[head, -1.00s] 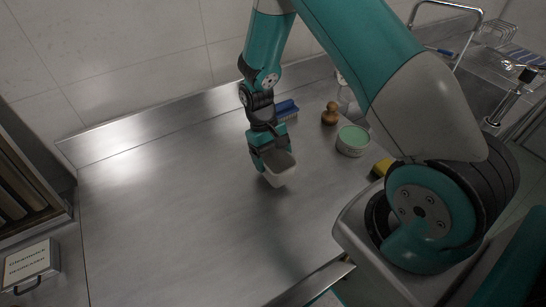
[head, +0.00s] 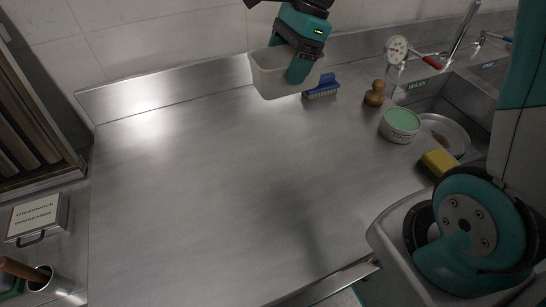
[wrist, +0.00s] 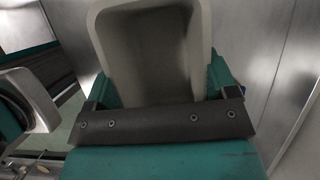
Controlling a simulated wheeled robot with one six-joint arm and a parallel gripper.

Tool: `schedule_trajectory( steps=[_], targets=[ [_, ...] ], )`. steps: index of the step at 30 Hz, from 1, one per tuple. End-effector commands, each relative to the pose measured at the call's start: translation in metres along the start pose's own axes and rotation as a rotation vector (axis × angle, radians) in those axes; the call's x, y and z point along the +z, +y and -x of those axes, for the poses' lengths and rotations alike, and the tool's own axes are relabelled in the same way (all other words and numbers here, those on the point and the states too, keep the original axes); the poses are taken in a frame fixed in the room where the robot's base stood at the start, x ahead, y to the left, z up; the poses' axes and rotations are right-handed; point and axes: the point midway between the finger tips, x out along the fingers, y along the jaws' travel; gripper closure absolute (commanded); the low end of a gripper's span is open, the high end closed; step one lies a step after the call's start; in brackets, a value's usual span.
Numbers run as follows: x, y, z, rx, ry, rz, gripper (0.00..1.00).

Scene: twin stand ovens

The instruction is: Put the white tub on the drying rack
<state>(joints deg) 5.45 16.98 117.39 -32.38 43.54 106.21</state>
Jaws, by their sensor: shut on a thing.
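The white tub (head: 268,80) is in the air over the back of the steel counter, in the upper middle of the head view. My gripper (head: 298,62) is shut on its wall, at the tub's right side in that view. In the wrist view the tub (wrist: 150,50) fills the upper middle, its open inside facing the camera, empty as far as I see. My gripper (wrist: 160,100) shows there with a finger at each side of it. I cannot make out a drying rack in the frames from now.
A blue brush (head: 322,88), a wooden-handled tool (head: 375,94), a green-topped tin (head: 400,122) and a yellow sponge (head: 438,162) stand toward the right, by the sink (head: 470,100). A degreaser box (head: 38,217) is at left. The counter's middle (head: 220,190) is clear.

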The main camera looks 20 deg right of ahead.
Motion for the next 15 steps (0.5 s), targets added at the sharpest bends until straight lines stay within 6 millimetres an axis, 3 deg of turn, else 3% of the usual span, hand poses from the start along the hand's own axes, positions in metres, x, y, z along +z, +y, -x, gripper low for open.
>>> schedule_trajectory(
  steps=[5,15],
  targets=[
    [-0.01,0.002,-0.026,0.0,0.0,-0.027,0.49],
    [-0.047,0.003,-0.113,0.001,0.0,-0.026,0.49]
  ],
)
